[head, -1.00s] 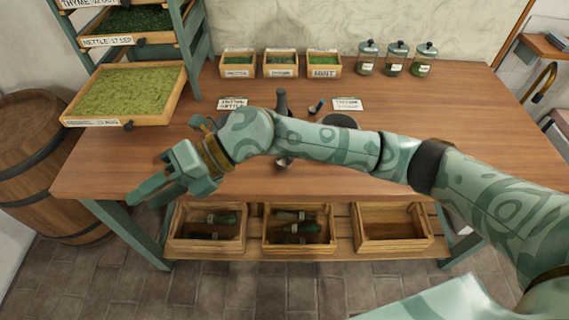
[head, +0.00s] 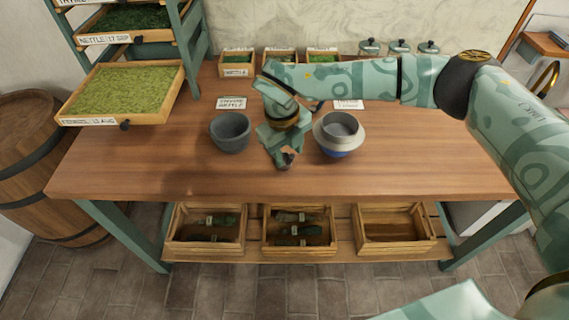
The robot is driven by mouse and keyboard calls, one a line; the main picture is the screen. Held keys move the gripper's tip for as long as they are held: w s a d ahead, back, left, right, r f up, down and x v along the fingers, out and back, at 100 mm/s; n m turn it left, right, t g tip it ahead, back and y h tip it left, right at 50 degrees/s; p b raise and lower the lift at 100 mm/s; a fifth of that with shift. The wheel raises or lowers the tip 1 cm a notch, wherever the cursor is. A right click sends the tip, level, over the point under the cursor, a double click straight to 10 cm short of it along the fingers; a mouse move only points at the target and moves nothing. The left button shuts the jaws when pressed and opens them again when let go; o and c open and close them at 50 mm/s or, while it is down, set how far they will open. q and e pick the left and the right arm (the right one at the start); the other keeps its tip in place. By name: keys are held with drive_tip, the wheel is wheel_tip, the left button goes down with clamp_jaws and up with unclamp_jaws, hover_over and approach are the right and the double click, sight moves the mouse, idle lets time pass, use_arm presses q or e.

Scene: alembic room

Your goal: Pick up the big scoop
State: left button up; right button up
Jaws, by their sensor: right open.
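My right gripper (head: 281,150) points down over the middle of the table, between a dark grey mortar and a pale bowl with a blue base. It is open. A small metallic, copper-toned piece (head: 288,153) shows at its fingertips. It may be part of the big scoop, but the gripper hides most of it, and I cannot tell whether the fingers touch it. My left gripper is not in view.
The dark grey mortar (head: 230,132) stands close left of the gripper, and the pale bowl (head: 338,134) close right. Herb boxes (head: 237,66) and lidded jars (head: 398,48) line the back. The table (head: 420,170) is clear at the front and right.

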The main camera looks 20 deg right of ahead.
sight(291, 162)
drive_tip(key=f, duration=0.2)
drive_tip(key=f+b, duration=0.1)
drive_tip(key=f, duration=0.1)
drive_tip(key=w+d+f, duration=0.1)
drive_tip(key=shift+d+f, duration=0.1)
drive_tip(key=shift+f, duration=0.3)
clamp_jaws()
